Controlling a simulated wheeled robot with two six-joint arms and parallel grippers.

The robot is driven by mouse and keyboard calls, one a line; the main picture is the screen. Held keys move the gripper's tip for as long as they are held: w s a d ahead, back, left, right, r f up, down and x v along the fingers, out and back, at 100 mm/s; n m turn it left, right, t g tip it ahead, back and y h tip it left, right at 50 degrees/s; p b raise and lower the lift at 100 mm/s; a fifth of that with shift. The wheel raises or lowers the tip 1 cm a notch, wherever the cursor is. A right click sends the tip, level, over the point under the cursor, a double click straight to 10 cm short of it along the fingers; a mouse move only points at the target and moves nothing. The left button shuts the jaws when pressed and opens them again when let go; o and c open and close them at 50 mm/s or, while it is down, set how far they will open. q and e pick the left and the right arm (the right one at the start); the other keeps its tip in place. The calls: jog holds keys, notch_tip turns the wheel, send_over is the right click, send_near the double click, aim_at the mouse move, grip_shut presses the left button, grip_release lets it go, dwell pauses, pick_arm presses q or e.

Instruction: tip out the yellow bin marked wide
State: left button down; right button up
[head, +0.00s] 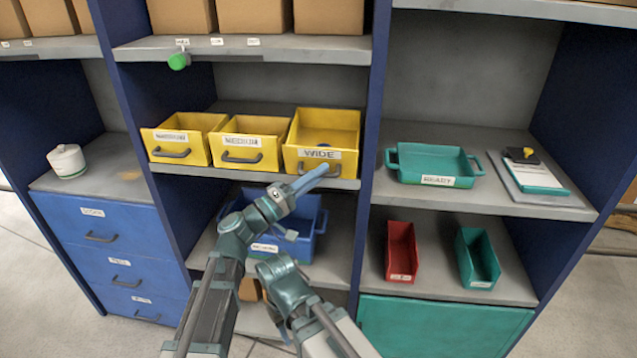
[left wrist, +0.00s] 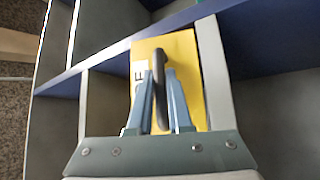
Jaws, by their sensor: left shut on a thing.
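The yellow bin marked WIDE (head: 342,119) stands on the middle shelf of the centre bay, at the right end of a row of yellow bins. It looks upright, with its front near the shelf edge. Something small and bluish (head: 324,144) shows low inside it. My left gripper (head: 322,170) is at the bin's front, shut on its dark handle. In the left wrist view the fingers close on the dark handle (left wrist: 160,62) in front of the yellow bin face (left wrist: 186,50), with part of the label showing. My right gripper is not seen.
Two yellow bins marked MEDIUM (head: 183,121) (head: 255,126) stand to the left. A blue bin (head: 318,220) sits on the shelf below. A blue upright (head: 371,130) is close on the right; beyond it is a teal tray (head: 431,161). A green tag (head: 178,62) hangs above.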

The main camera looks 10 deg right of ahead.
pick_arm(q)
jog(key=shift+s+f+m+h+b, duration=0.1)
jog(key=shift+f+m+h+b, duration=0.45)
jog(key=shift+m+b, duration=0.15)
jog(key=shift+r, duration=0.1)
jog(key=shift+a+m, duration=0.1)
jog(key=shift+m, duration=0.2)
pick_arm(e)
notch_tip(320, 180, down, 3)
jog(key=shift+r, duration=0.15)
pick_arm(q)
jog(key=c, duration=1.1)
grip_release()
jog(key=shift+s, duration=0.1)
